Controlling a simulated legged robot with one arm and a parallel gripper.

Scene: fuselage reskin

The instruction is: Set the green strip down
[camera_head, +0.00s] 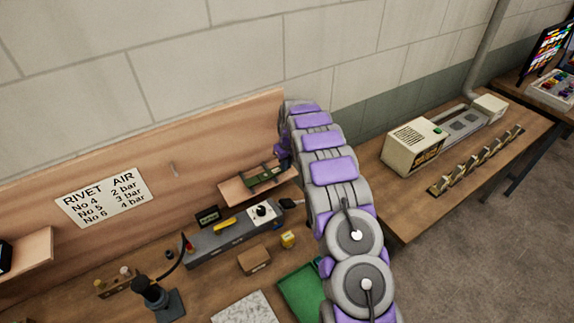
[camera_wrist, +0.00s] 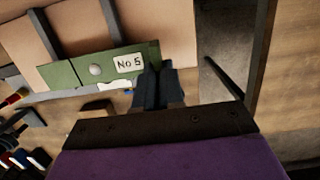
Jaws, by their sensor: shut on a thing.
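The green strip (camera_wrist: 88,68) carries a white "No 5" label and a round pale stud in the wrist view. My gripper (camera_wrist: 152,82) is shut on the strip's right end there. In the head view the strip (camera_head: 262,178) shows small, over a little wooden shelf (camera_head: 229,191) on the back panel, with dark bars beside it. I cannot tell whether it touches the shelf. My arm hides the gripper's fingers in the head view.
Below the shelf a grey unit (camera_head: 232,236) with a knob stands on the workbench, near a yellow block (camera_head: 288,239), a brown box (camera_head: 254,259) and a green tray (camera_head: 298,292). A beige machine (camera_head: 412,146) stands on the right-hand bench.

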